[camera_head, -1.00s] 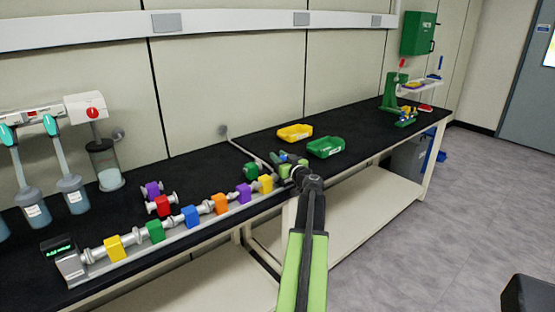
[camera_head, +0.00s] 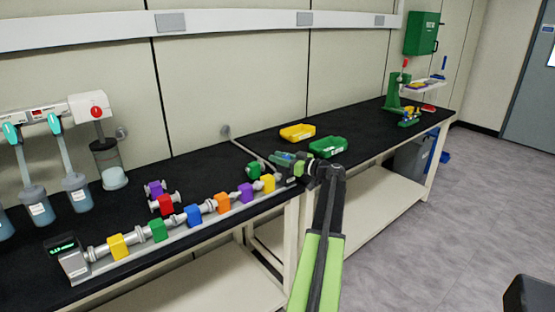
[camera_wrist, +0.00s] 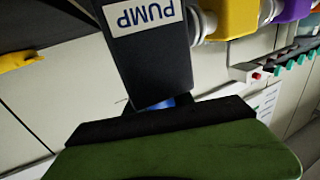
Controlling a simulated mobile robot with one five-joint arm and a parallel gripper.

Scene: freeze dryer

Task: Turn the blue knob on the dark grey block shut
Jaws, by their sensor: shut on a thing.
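The dark grey block (camera_wrist: 150,55) fills the upper middle of the wrist view, with a white label reading PUMP upside down. A small part of the blue knob (camera_wrist: 182,101) shows between the block and the black pad of my gripper (camera_wrist: 165,118). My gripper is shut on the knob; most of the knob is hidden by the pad. In the head view my gripper (camera_head: 290,160) is at the right end of the row of coloured valves, over the black bench.
A yellow valve (camera_head: 268,183) sits beside the block at the end of the metal manifold. A green tray (camera_head: 328,147) and a yellow tray (camera_head: 297,132) lie behind my gripper. Flasks stand at the far left.

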